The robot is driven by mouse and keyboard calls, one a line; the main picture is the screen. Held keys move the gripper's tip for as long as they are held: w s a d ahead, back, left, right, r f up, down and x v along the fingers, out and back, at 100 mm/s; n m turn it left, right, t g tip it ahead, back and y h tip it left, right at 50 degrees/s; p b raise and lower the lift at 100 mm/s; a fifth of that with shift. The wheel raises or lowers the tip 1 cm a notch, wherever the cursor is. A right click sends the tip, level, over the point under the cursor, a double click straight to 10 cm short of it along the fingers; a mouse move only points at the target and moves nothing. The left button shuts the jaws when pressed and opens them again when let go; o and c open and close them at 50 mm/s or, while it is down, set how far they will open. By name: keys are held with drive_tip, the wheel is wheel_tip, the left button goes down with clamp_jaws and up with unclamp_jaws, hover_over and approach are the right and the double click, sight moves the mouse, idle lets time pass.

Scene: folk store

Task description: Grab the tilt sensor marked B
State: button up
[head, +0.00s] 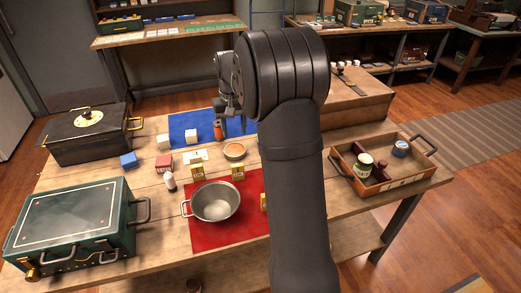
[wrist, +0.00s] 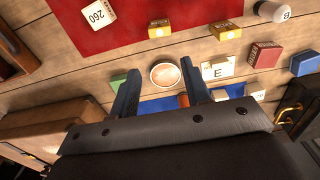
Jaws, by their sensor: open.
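A small white cylinder (wrist: 272,11) with a rounded dark end lies near the upper right of the wrist view. A mark like B or 8 shows on that end. What looks like the same piece (head: 170,182) is left of the red mat in the head view. No other mark that I can read as B shows. My gripper (wrist: 160,68) is open, with its two dark fingers spread and apart from that cylinder. A round tan-topped piece (wrist: 165,75) appears between the fingers, lower down on the table. In the head view my arm hides part of the gripper.
A metal pot (head: 216,203) stands on the red mat (head: 203,237). A blue mat (head: 184,123) lies behind, with an orange piece (head: 218,131) near the gripper. A green case (head: 70,225) and a black box (head: 88,138) fill the left. A wooden tray (head: 347,172) is at right.

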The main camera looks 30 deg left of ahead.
sight(238, 165)
wheel_tip(238, 165, down, 14)
drive_tip(key=n, duration=0.5)
drive_tip(key=n+y, duration=0.1)
drive_tip(key=n, duration=0.5)
drive_tip(key=n+g, duration=0.1)
drive_tip(key=n, duration=0.4)
drive_tip(key=shift+w+a+r+n, duration=0.15)
drive_tip(key=shift+r+n, duration=0.1)
drive_tip(key=shift+n, duration=0.15)
drive_tip(key=shift+s+f, duration=0.15)
drive_tip(key=shift+f, duration=1.25)
drive_tip(key=shift+s+f, duration=0.1)
drive_tip(key=shift+f, duration=1.25)
clamp_jaws()
